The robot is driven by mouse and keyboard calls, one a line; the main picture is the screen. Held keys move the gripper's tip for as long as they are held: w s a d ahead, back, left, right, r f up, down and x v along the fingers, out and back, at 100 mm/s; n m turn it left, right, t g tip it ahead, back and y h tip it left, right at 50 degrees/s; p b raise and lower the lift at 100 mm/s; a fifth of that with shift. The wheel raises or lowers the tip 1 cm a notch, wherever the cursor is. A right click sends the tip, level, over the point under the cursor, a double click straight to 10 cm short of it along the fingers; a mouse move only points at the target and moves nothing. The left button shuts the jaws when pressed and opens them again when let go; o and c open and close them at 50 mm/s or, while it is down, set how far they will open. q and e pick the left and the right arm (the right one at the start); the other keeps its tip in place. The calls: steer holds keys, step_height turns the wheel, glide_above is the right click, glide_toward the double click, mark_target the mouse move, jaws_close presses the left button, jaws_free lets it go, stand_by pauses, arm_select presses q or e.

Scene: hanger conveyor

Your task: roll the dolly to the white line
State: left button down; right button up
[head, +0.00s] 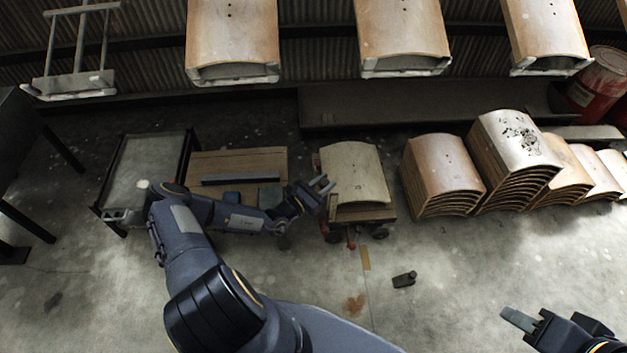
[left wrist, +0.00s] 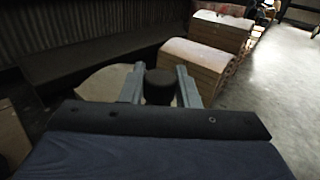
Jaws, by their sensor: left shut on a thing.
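The dolly (head: 372,215) is a low wooden platform on dark wheels with red parts, standing on the concrete floor. A curved pale wooden shell (head: 354,175) lies on it. My left gripper (head: 322,190) is at the dolly's left side. In the left wrist view its fingers are shut on a dark round handle (left wrist: 160,87), with the pale shell just behind. The handle's lower part is hidden. My right gripper (head: 528,320) is low at the right, away from the dolly; its finger gap is unclear. I cannot make out a white line; a short yellowish strip (head: 365,259) lies in front of the dolly.
Stacks of curved shells (head: 440,175) stand right of the dolly. A small dark block (head: 404,279) lies on the floor in front. A metal-framed table (head: 148,170) and a wooden board (head: 215,165) are at left. Shells (head: 232,35) hang above. A red drum (head: 598,85) is far right.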

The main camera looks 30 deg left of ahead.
arm_select(q)
steer(key=c, duration=1.1)
jaws_free()
steer(key=shift+s, duration=0.1)
steer(key=p+v, duration=0.2)
steer(key=v, duration=0.5)
steer(key=shift+s+a, duration=0.15)
steer(key=shift+s, duration=0.2)
steer(key=shift+r, duration=0.1)
